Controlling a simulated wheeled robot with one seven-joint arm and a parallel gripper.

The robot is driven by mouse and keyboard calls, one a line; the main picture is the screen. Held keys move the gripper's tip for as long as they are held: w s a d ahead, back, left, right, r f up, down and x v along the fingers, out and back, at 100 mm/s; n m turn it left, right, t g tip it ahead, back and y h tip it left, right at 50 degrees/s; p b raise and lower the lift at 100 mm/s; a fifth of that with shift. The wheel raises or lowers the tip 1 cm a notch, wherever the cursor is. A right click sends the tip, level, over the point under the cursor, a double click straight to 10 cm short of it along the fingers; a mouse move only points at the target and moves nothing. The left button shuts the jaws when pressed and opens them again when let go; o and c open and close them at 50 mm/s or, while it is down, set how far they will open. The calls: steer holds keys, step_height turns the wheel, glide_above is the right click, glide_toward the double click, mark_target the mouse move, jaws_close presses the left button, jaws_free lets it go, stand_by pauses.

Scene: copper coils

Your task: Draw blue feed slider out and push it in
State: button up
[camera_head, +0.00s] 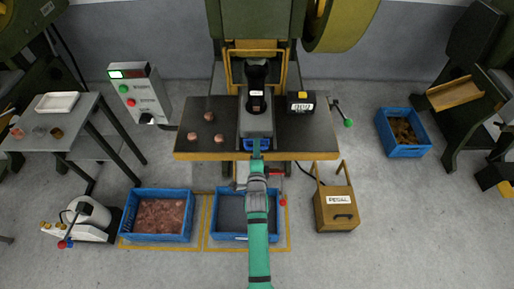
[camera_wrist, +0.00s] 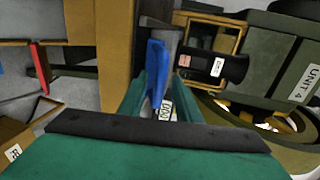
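The blue feed slider (camera_head: 265,145) sits at the front of the press's die, at the front edge of the dark press table. My gripper (camera_head: 256,146) reaches it from the front, and its green upper finger covers part of the slider. In the wrist view the slider's blue front part (camera_wrist: 156,72) stands between my two green fingertips (camera_wrist: 154,92). The fingers lie close on both sides of it. I cannot tell whether they touch it or a small gap is left. How far the slider is drawn out is hard to see.
Several copper pieces (camera_head: 208,116) lie on the table's left. A counter box (camera_head: 300,102) and a green-knobbed lever (camera_head: 348,123) are at the right. Blue crates (camera_head: 158,238) (camera_head: 230,238) and a pedal box (camera_head: 336,213) stand on the floor below.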

steer(key=shift+w+f, duration=0.1)
steer(key=shift+w, duration=0.35)
jaws_close()
steer(key=f+v, duration=0.1)
steer(key=v, duration=0.7)
steer(key=shift+s+f, duration=0.35)
steer(key=shift+f, duration=0.05)
steer(key=shift+d, duration=0.1)
jaws_free()
steer(key=shift+s, duration=0.1)
steer(key=v, duration=1)
steer(key=shift+s, duration=0.3)
